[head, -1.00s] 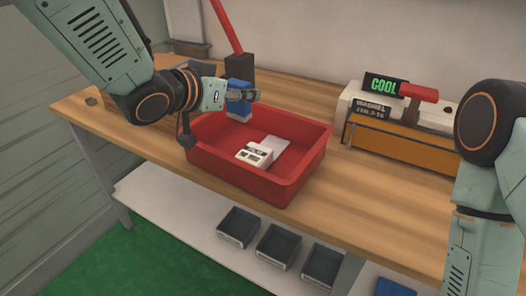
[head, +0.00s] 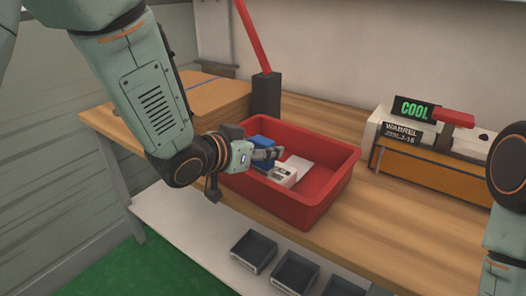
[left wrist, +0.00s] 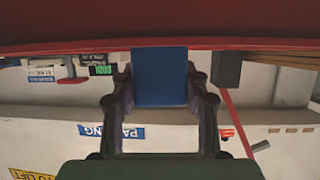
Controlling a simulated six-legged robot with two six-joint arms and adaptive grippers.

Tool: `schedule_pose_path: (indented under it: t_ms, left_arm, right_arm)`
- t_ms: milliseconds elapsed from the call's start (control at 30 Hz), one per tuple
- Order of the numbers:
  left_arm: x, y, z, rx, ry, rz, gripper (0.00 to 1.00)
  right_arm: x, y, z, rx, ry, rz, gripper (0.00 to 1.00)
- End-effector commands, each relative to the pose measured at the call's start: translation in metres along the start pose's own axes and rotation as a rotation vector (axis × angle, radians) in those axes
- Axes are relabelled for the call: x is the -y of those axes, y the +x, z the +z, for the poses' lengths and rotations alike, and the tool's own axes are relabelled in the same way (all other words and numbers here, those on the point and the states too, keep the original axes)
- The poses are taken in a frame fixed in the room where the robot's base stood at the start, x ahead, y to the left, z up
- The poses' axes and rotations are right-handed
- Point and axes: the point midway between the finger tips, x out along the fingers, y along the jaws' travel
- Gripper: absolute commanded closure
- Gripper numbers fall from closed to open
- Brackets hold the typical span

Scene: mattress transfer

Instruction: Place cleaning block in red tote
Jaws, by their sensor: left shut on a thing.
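The red tote (head: 290,205) sits on the wooden workbench. My left gripper (head: 268,152) reaches in over the tote's left part and is shut on a blue block (head: 262,141), which I take as the cleaning block. The block is at about the height of the tote's rim or lower; I cannot tell whether it touches the floor of the tote. In the left wrist view the block (left wrist: 160,77) shows between both fingers, with the red tote wall (left wrist: 60,32) along the top of the picture. My right gripper is out of view; only part of that arm shows.
A white device (head: 283,176) and a pale flat piece (head: 299,166) lie in the tote. A black holder with a red handle (head: 265,95) stands behind it. Grey bins (head: 253,252) sit on the lower shelf.

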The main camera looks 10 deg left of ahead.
Motion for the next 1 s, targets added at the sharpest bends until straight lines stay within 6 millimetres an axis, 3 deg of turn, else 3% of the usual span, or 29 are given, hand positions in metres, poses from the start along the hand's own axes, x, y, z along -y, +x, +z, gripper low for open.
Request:
schedule_pose_path:
  t_ms: [600, 633, 867, 1000]
  left_arm:
    - [0.0002, 0.0058, 0.0089, -0.002, 0.001, 0.000, 0.87]
    - [0.0002, 0.0056, 0.0088, -0.001, 0.001, 0.000, 0.53]
    - [0.0002, 0.0053, 0.0081, -0.001, 0.001, 0.000, 0.33]
    - [0.0001, 0.0053, 0.0081, -0.002, 0.001, 0.000, 0.32]
  right_arm:
    - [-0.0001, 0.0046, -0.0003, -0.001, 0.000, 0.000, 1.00]
    - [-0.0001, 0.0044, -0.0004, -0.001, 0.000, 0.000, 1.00]
    - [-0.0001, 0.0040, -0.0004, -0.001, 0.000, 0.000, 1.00]
    - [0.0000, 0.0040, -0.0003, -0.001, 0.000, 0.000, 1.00]
